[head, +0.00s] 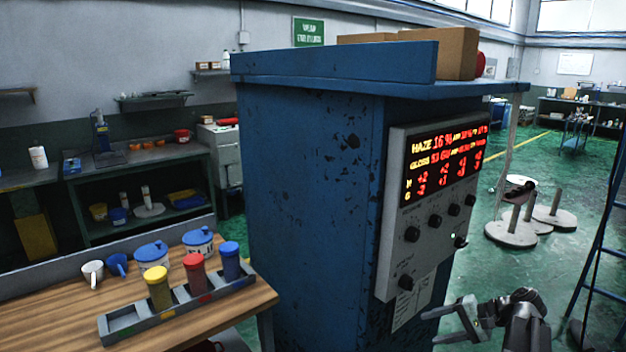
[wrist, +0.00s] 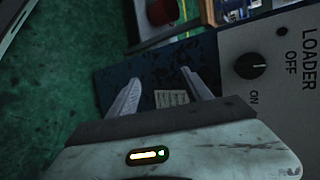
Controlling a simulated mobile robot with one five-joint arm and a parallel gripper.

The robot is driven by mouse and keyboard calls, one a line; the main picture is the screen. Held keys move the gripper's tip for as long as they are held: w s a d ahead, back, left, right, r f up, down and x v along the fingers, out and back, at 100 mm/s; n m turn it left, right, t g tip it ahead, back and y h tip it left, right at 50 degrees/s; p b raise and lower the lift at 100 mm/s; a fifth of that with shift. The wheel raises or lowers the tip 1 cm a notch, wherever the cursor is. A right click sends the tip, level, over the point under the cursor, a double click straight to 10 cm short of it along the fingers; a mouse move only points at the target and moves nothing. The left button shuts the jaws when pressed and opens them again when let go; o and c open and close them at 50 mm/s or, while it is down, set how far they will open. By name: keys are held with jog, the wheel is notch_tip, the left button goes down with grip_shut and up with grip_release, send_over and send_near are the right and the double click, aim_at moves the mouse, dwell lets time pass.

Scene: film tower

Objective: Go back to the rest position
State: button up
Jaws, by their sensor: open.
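My gripper (head: 455,319) is at the lower right of the head view, in front of the blue cabinet's panel side and below its knobs. In the wrist view my gripper (wrist: 162,92) has its two fingers apart with nothing between them. The grey control panel (head: 395,235) carries a red lit display and several black knobs. In the wrist view a black knob (wrist: 251,66) marked LOADER, OFF and ON is to the right of the fingers, apart from them. Its pointer lies between the two marks.
A wooden table (head: 235,310) at the left bears a grey rack (head: 118,329) with yellow, red and blue jars. The blue cabinet (head: 300,190) stands beside it. A blue ladder (head: 596,245) and round-based stands (head: 510,233) are at the right. Green floor shows between them.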

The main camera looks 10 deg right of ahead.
jog(key=s+a+f+n+g+h+p, duration=0.1)
jog(key=s+a+n+g+h+p, duration=0.1)
jog(key=a, duration=1)
jog(key=s+a+f+n+g+h+p, duration=0.2)
jog(key=a+n+h, duration=0.4)
jog(key=a, duration=0.7)
jog(key=shift+n+g+h+p, duration=0.45)
jog(key=shift+g+p, duration=0.2)
jog(key=shift+g, duration=0.25)
jog(key=shift+a, duration=0.1)
